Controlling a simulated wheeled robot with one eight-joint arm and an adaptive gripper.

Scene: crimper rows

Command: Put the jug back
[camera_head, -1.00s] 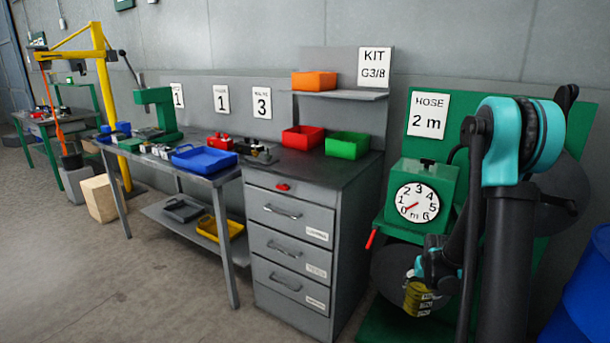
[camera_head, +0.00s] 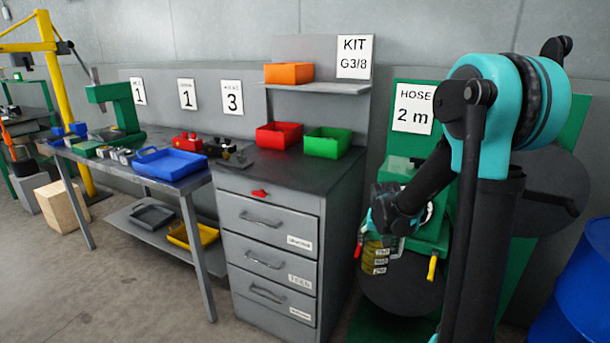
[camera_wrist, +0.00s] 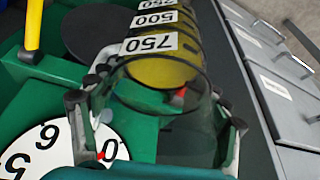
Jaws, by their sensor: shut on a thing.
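The jug (camera_head: 376,254) is a clear measuring vessel with yellow liquid and white number labels. My gripper (camera_head: 388,222) is shut on it near its top and holds it in front of the green hose station. In the wrist view, the fingers (camera_wrist: 157,112) sit on either side of the jug's clear rim, and the labels 750, 500 and 250 show on the jug (camera_wrist: 168,72). The jug looks roughly upright in the head view. Whether its base touches anything is hidden.
A grey drawer cabinet (camera_head: 268,243) stands just left of the jug, with red (camera_head: 279,135) and green (camera_head: 327,143) bins on top. A workbench with a blue tray (camera_head: 171,163) is further left. A blue drum (camera_head: 582,285) stands at right. The floor in front is clear.

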